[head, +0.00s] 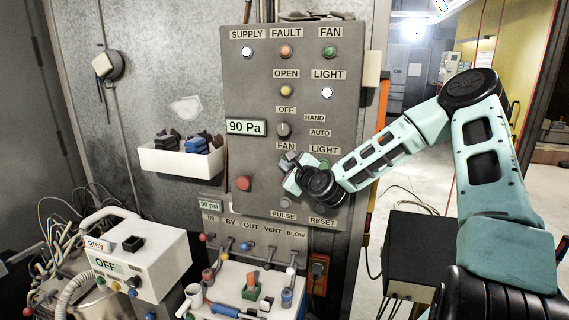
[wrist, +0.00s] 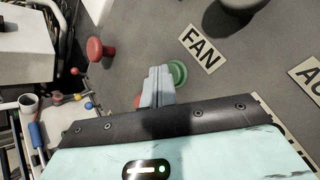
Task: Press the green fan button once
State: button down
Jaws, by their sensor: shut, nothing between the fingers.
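The green fan button (wrist: 179,73) is beside the FAN label (wrist: 201,48) in the wrist view. In the head view the spot under the lower FAN label (head: 286,146) is mostly covered by my gripper (head: 289,164). My gripper's fingers (wrist: 159,74) are shut with nothing between them. In the wrist view their tips are just left of the green button and overlap its left edge. I cannot tell whether they touch it.
A red mushroom button (head: 243,183) sits left of my gripper on the grey panel (head: 240,90). A dark selector knob (head: 283,129) is above. A white bin (head: 180,160) hangs left of the panel. Valves and a cluttered bench (head: 230,275) are below.

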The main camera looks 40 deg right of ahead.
jog(key=shift+s+a, duration=0.45)
jog(key=shift+a, duration=0.1)
jog(key=shift+s+a, duration=0.1)
jog(key=s+a, duration=0.1)
jog(key=a, duration=0.1)
jog(key=s+a, duration=0.1)
jog(key=s, duration=0.1)
jog(key=shift+a, duration=0.4)
dwell(0.7)
jog(key=s+a+f+n+g+y+b, duration=0.1)
jog(key=s+a+f+n+g+y, duration=0.2)
jog(key=a+n, duration=0.4)
jog(key=s+a+f+n+g+y+b, duration=0.25)
jog(key=a+f+n, duration=0.2)
jog(key=a, duration=0.45)
jog(key=s+a+f+n+g+y+b, duration=0.1)
jog(key=s+a+f+n+g+y, duration=0.2)
jog(key=a+n, duration=0.4)
jog(key=s+a+f+n+g+h+b, duration=0.25)
jog(key=s+a+n+g, duration=0.35)
jog(key=s, duration=0.6)
jog(key=s+d+r+n+g+h+b, duration=0.1)
jog(key=s+n+g+h+b, duration=0.1)
jog(key=s+n, duration=0.8)
jog(key=s+h, duration=0.1)
jog(key=s, duration=0.5)
jog(key=shift+s+r+n+g+h, duration=0.3)
jog(key=shift+r+n+g, duration=0.05)
jog(key=shift+r, duration=0.05)
